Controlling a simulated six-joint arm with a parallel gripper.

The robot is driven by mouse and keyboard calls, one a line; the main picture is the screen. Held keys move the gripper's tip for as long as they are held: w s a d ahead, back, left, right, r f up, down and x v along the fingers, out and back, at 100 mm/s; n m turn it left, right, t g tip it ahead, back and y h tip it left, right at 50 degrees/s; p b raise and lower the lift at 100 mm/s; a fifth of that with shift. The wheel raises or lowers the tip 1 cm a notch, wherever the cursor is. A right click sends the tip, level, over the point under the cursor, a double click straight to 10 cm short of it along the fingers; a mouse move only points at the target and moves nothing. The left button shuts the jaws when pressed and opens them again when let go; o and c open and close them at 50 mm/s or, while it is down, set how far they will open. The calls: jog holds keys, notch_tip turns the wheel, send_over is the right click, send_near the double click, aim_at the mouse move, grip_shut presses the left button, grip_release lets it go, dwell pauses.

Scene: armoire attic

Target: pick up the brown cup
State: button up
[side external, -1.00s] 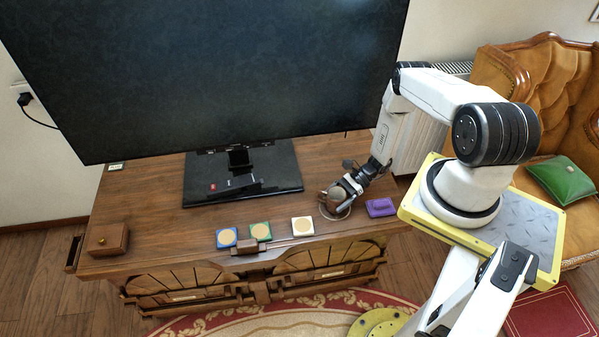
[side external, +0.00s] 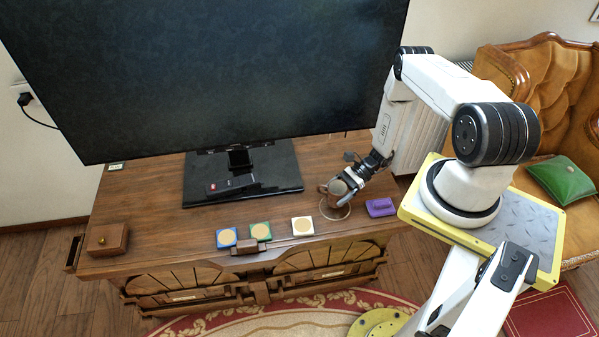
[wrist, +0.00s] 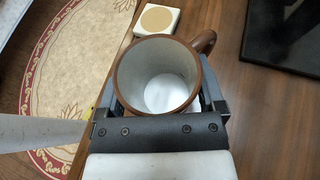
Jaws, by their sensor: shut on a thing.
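The brown cup (side external: 338,188) has a white inside and a brown handle. In the wrist view the cup (wrist: 150,62) sits between the two fingers of my gripper (wrist: 163,105), with its open mouth facing the camera and its handle at the upper right. My gripper (side external: 352,180) is shut on the cup in the side view and hides part of it. The cup is held just above a pale ring-shaped mark or coaster (side external: 335,211) on the wooden cabinet top. The cup appears empty.
Coasters in blue (side external: 227,238), green (side external: 261,232) and white (side external: 302,226) lie along the cabinet's front edge. A purple block (side external: 380,207) is to the right of the cup. A television stand (side external: 285,175) with a remote (side external: 231,184) is behind left. A wooden box (side external: 107,239) stands far left.

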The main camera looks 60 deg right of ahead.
notch_tip(320, 180, up, 7)
dwell(0.5)
jog(key=shift+a, duration=0.1)
dwell(0.5)
